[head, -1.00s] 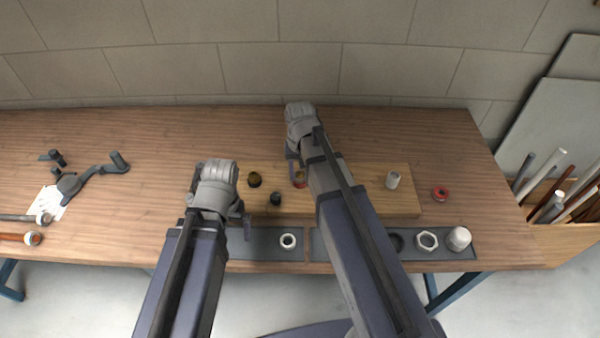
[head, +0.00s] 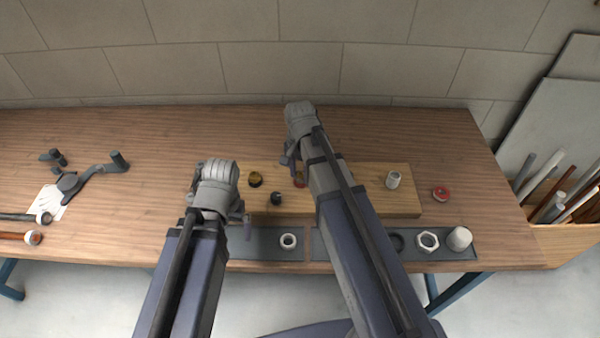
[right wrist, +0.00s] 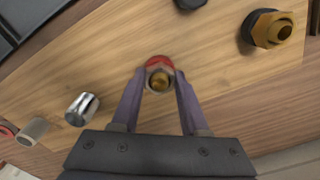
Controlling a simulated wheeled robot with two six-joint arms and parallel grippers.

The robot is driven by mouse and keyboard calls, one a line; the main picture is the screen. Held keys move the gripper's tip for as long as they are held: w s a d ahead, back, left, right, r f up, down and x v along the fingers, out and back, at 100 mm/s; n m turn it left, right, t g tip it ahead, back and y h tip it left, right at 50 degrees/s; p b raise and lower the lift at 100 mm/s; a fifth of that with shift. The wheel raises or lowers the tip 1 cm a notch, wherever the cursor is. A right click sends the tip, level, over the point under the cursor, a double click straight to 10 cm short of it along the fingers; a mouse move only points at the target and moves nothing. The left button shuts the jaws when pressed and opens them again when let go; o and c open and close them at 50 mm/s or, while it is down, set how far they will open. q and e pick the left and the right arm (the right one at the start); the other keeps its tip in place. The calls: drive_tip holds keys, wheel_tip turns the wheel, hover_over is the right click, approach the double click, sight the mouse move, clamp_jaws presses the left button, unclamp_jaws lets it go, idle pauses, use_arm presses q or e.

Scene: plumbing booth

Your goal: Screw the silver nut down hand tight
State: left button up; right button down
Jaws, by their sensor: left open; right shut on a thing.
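A fitting with a red collar (right wrist: 159,63) stands on the wooden board, and its red edge also shows in the head view (head: 299,183), mostly hidden by my right arm. A silver-grey ring, seemingly the silver nut (right wrist: 150,86), sits on it around a brass centre. My right gripper (right wrist: 160,78) is shut on this nut, one finger on each side. Whether the nut sits level or how far down it is, I cannot tell. My left gripper (head: 241,214) is open and empty at the board's front left corner.
The wooden board (head: 350,205) also carries a brass fitting (head: 255,179), a black fitting (head: 277,199) and a silver cylinder (head: 393,180). A red ring (head: 441,193) lies to its right. The front trays (head: 262,246) hold a small ring (head: 288,241), a large hex nut (head: 428,241) and a white cap (head: 459,239).

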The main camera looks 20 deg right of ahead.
unclamp_jaws()
idle(0.6)
use_arm(q)
drive_tip(key=shift+r, duration=0.1)
use_arm(e)
drive_tip(key=shift+r, duration=0.1)
wheel_tip(320, 180, up, 5)
drive_tip(key=p, duration=0.5)
use_arm(q)
wheel_tip(320, 180, up, 5)
drive_tip(key=shift+f, duration=0.1)
drive_tip(key=shift+f, duration=0.15)
use_arm(e)
drive_tip(key=shift+f, duration=0.25)
use_arm(q)
wheel_tip(320, 180, down, 5)
drive_tip(key=b, duration=0.5)
drive_tip(key=shift+f+b, duration=0.15)
drive_tip(key=shift+b, duration=0.2)
use_arm(e)
wheel_tip(320, 180, down, 5)
drive_tip(key=shift+f, duration=0.2)
use_arm(q)
drive_tip(key=shift+r+p, duration=0.3)
drive_tip(key=shift+p, duration=0.05)
use_arm(e)
drive_tip(key=shift+r+n, duration=0.3)
drive_tip(key=shift+r, duration=0.05)
